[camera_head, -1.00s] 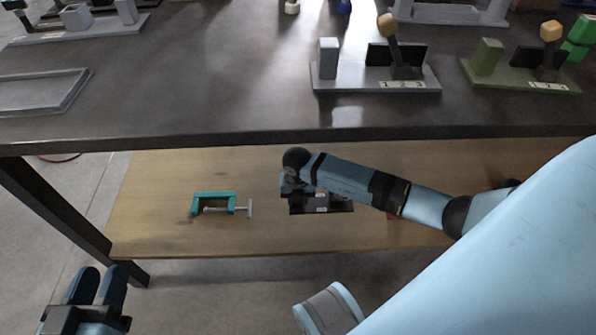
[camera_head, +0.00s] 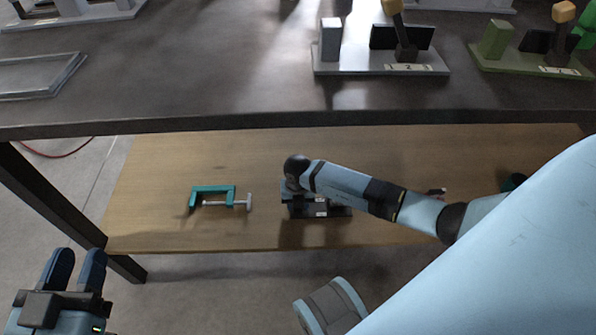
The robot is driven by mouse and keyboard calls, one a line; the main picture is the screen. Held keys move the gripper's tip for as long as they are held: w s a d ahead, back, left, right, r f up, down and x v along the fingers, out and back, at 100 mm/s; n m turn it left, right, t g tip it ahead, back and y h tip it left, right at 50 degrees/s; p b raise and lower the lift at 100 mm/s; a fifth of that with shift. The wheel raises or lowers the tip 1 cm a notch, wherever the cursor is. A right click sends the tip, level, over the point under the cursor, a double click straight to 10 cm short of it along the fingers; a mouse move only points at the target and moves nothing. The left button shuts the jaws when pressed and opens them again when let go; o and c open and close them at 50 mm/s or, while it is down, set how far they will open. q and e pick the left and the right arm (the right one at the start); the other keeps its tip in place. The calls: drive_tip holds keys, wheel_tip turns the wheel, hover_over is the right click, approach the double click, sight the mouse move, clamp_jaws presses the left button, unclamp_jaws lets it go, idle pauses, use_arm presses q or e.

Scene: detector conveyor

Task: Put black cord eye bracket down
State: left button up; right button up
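My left gripper (camera_head: 75,270) is at the lower left, in front of the wooden lower shelf. Its two dark blue fingers point up with a gap between them, and nothing shows in the gap. My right arm reaches in from the right under the dark tabletop, its wrist bent down over the shelf.
A teal clamp (camera_head: 213,193) with a grey screw lies on the wooden shelf (camera_head: 160,225), left of my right gripper. The dark tabletop (camera_head: 200,85) overhangs the shelf. It carries a grey fixture (camera_head: 380,68), a green fixture (camera_head: 530,62) and an empty tray (camera_head: 40,82).

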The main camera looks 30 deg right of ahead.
drive_tip(key=shift+o, duration=1.1)
use_arm(q)
drive_tip(key=shift+s+f, duration=0.1)
drive_tip(key=shift+f, duration=0.1)
use_arm(e)
drive_tip(key=shift+r, duration=0.1)
drive_tip(key=shift+r, duration=0.25)
wheel_tip(320, 180, up, 3)
drive_tip(key=shift+r+p, duration=0.1)
drive_tip(key=shift+p, duration=1.05)
wheel_tip(320, 180, up, 4)
drive_tip(key=shift+f+p, duration=0.1)
drive_tip(key=shift+p, duration=0.9)
wheel_tip(320, 180, up, 4)
drive_tip(key=shift+f+p, duration=0.1)
drive_tip(key=shift+p, duration=0.75)
use_arm(q)
drive_tip(key=s+r+n, duration=0.1)
drive_tip(key=s+d+r+n, duration=0.1)
drive_tip(key=n, duration=0.1)
drive_tip(key=shift+d+r+g+y, duration=0.1)
drive_tip(key=shift+d+g+y, duration=0.05)
drive_tip(key=shift+g+y, duration=0.2)
use_arm(e)
drive_tip(key=shift+r, duration=0.45)
